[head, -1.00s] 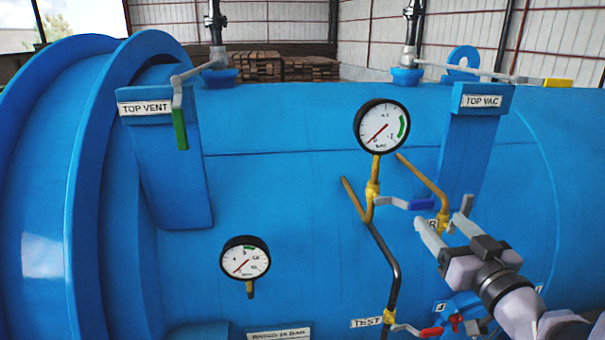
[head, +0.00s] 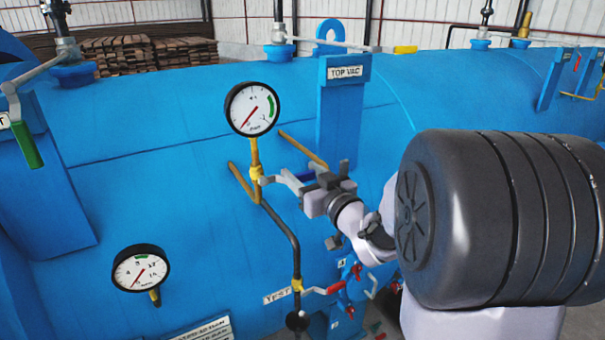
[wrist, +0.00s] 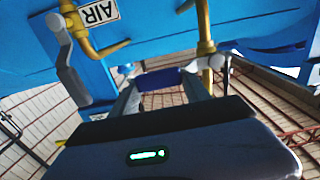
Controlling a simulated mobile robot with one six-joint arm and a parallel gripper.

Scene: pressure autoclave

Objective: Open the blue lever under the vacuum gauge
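The vacuum gauge (head: 252,108) is a white dial with a black rim on the blue vessel. Under it, a brass valve (head: 256,174) carries a grey lever with a blue grip (head: 305,176) pointing right, largely hidden by my gripper in the head view. My gripper (head: 312,172) is at this lever. In the wrist view, the blue grip (wrist: 160,77) lies crosswise at the fingertips of my gripper (wrist: 163,92). The two fingers are spread apart, one near each end of the grip. I cannot tell whether they touch it.
A grey lever (wrist: 68,65) beside the AIR label (wrist: 99,12) is close to my gripper. Below are a red TEST lever (head: 328,289) and a dark pipe (head: 292,245). The TOP VAC bracket (head: 340,110) stands behind. A lower gauge (head: 140,269) is at left.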

